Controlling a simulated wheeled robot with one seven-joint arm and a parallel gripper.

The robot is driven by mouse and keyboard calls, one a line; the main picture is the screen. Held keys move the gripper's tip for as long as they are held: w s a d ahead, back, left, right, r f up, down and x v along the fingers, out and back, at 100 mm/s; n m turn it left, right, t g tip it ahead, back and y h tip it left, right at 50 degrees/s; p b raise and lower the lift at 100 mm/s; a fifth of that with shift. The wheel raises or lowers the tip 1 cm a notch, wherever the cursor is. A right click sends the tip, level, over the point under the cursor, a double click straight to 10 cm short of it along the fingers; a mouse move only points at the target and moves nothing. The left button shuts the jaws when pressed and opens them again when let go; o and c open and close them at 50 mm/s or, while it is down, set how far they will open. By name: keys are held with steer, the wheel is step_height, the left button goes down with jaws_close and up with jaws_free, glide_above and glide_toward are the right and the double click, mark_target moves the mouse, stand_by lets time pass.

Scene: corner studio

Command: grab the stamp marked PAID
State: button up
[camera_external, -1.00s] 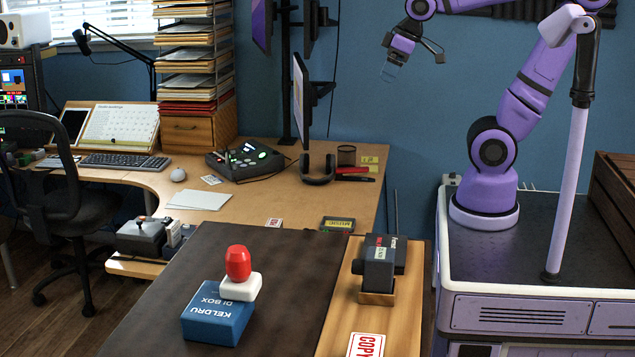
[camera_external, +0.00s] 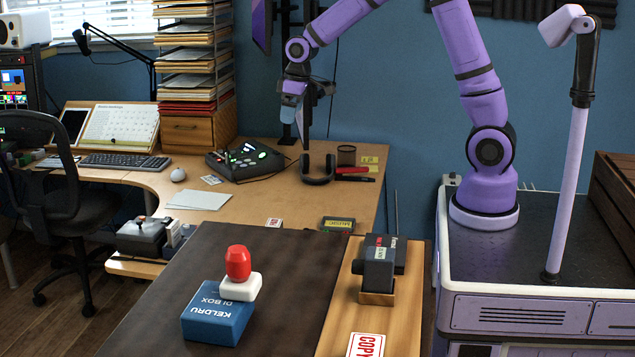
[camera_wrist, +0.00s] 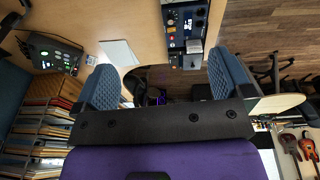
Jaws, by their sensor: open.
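I cannot read the word PAID on anything in view. In the external view, a stamp with a red knob and white base (camera_external: 238,276) sits on a blue box (camera_external: 215,318) on the dark tabletop (camera_external: 200,250). A black, blocky stamp-like device (camera_external: 379,272) stands on a wooden strip to its right; its small label is unreadable. My gripper (camera_external: 290,112) is raised over the back of the desk, far from these. In the wrist view its padded fingers (camera_wrist: 165,85) are apart with nothing held between them.
A tall stack of paper trays (camera_external: 193,70) rises at the back left. A grey machine (camera_external: 140,237) sits on the lower left ledge.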

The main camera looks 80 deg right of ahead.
steer(key=w+d+f+g, duration=0.1)
steer(key=w+d+f, duration=0.25)
steer(key=f, duration=0.35)
steer(key=w+d+f, duration=0.2)
steer(key=w+f, duration=0.2)
steer(key=f, duration=0.4)
steer(key=g, duration=0.1)
glide_toward(274, 222)
steer(key=shift+w+a+f, duration=0.1)
steer(key=shift+w+a, duration=0.1)
steer(key=shift+w, duration=0.2)
step_height(274, 222, down, 6)
steer(key=shift+d+f, duration=0.1)
steer(key=shift+f, duration=0.1)
steer(key=shift+s+d+f, duration=0.1)
steer(key=shift+s+f, duration=0.05)
steer(key=shift+f, duration=1.15)
steer(key=shift+s+d+f, duration=0.1)
steer(key=shift+s+f, duration=0.05)
steer(key=shift+f, duration=1.2)
steer(key=shift+c, duration=0.2)
steer(key=c, duration=1)
